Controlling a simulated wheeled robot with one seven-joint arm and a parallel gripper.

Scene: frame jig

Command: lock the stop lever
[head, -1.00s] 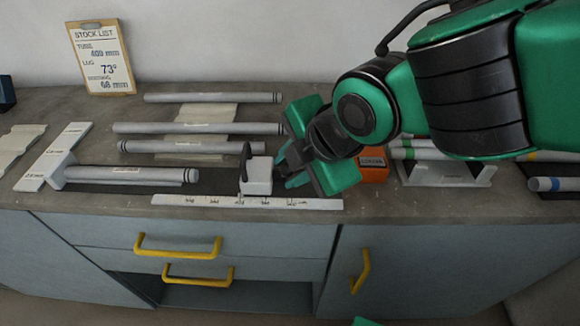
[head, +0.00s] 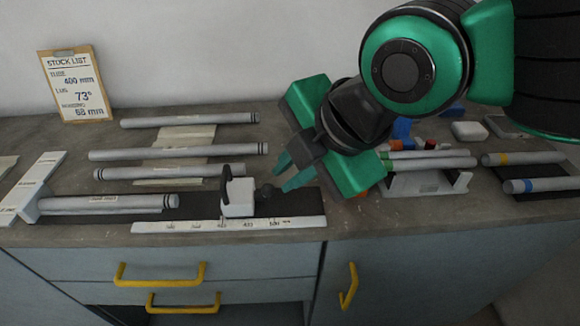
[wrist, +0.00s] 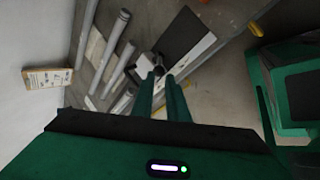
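The stop (head: 238,199) is a white block on the dark strip of the jig, behind the ruler.
A tube (head: 110,204) lies along the jig against the white end plate (head: 32,190). Several grey tubes lie behind. A white ruler (head: 228,225) runs along the front. A rack (head: 425,183) with tubes stands right of my gripper. The stock list (head: 75,86) leans at the back.

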